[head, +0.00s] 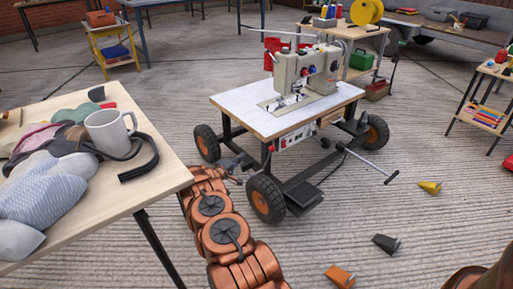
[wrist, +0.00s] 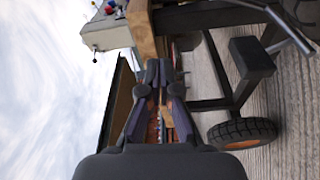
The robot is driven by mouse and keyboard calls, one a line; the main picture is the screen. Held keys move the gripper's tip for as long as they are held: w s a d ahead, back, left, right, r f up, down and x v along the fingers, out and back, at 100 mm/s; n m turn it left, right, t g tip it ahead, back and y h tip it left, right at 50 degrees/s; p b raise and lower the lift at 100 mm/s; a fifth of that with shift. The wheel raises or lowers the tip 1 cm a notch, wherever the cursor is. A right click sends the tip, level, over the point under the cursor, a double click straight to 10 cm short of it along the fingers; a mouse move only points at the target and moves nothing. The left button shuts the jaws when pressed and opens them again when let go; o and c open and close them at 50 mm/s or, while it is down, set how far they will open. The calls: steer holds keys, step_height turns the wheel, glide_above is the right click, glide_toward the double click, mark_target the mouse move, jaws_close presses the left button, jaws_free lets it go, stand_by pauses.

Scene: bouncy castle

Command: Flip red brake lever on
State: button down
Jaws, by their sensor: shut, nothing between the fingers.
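A wheeled sewing cart (head: 238,104) carries a cream sewing machine (head: 305,72). A small red knob (head: 271,148) shows at its front corner, beside the control panel (head: 296,137); I cannot tell for sure whether this is the brake lever. My copper arm reaches toward the cart's near left wheel (head: 267,199). In the head view its end is small and unclear by the frame. In the wrist view my gripper (wrist: 166,72) is shut and empty, pointing at the cart's underside close to the wooden top's edge (wrist: 142,28). No lever is clear there; the fingers hide part of the area.
A table (head: 95,215) with cloths, a white mug (head: 110,131) and a black strap stands left of my arm. A push bar (head: 370,165) and a dark pedal (head: 304,198) stick out from the cart. Small yellow, dark and orange objects lie on the floor to the right.

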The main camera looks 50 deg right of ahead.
steer(key=shift+d, duration=0.2)
steer(key=s+d+b, duration=0.4)
steer(key=d, duration=0.6)
steer(key=shift+s+d+b, duration=0.2)
steer(key=shift+s+b, duration=0.05)
steer(key=shift+b, duration=0.05)
stand_by(0.7)
steer(key=shift+s, duration=0.2)
